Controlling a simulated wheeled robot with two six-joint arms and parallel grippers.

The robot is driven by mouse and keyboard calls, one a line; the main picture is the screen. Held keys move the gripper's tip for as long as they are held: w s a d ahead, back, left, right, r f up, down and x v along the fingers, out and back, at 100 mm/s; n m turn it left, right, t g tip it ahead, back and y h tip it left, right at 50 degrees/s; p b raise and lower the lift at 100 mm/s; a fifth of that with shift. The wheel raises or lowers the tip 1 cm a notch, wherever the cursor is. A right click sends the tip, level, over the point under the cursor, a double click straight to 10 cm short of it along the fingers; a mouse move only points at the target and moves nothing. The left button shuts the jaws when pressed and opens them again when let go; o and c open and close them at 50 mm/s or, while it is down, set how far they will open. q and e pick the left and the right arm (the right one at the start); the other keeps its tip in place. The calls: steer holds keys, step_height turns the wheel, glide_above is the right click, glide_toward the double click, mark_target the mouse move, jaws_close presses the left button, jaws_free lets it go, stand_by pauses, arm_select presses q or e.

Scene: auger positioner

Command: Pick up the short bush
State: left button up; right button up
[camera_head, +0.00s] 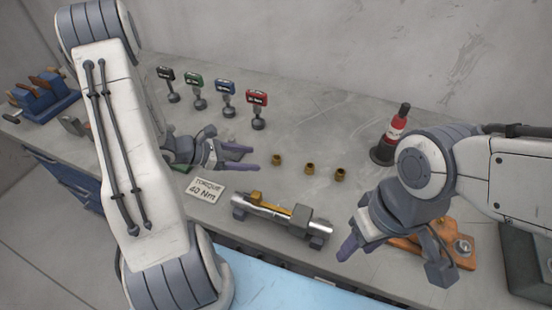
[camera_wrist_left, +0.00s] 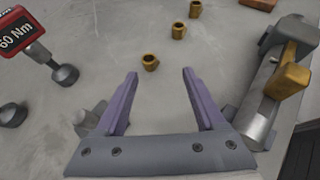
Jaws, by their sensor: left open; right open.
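Three small brass bushes stand in a row on the grey bench: a left one (camera_head: 276,159), a middle one (camera_head: 310,168) and a right one (camera_head: 340,175). They look alike in size, and I cannot tell which is the short one. My left gripper (camera_head: 251,158) is open and empty, just left of the left bush. In the left wrist view the nearest bush (camera_wrist_left: 150,62) lies just beyond the gap between the open fingers (camera_wrist_left: 160,74). The other two bushes (camera_wrist_left: 179,31) (camera_wrist_left: 195,9) are farther off. My right gripper (camera_head: 396,264) is open and empty at the right front.
A metal cylinder fixture with a brass part (camera_head: 280,214) lies in front of the bushes. A "Torque 40 Nm" plate (camera_head: 205,190) is left of it. Several coloured torque tools (camera_head: 257,110) stand behind. A red-and-black bottle (camera_head: 394,135) and an orange block (camera_head: 415,245) are at right.

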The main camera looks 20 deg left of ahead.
mark_target(276, 158)
arm_select(q)
steer(key=shift+n+t, duration=0.4)
steer(key=shift+n, duration=0.1)
steer(key=w+f, duration=0.1)
steer(key=w+d+f, duration=0.1)
steer(key=w+f+p, duration=0.1)
steer(key=shift+d, duration=0.3)
steer(key=p+x, duration=0.1)
steer(key=x, duration=0.1)
steer(key=p+x, duration=0.1)
steer(key=x, duration=0.1)
steer(key=shift+w+d, duration=0.15)
steer(key=shift+w, duration=0.35)
steer(key=shift+w+d+f, duration=0.2)
steer(key=shift+w+f, duration=0.05)
jaws_close()
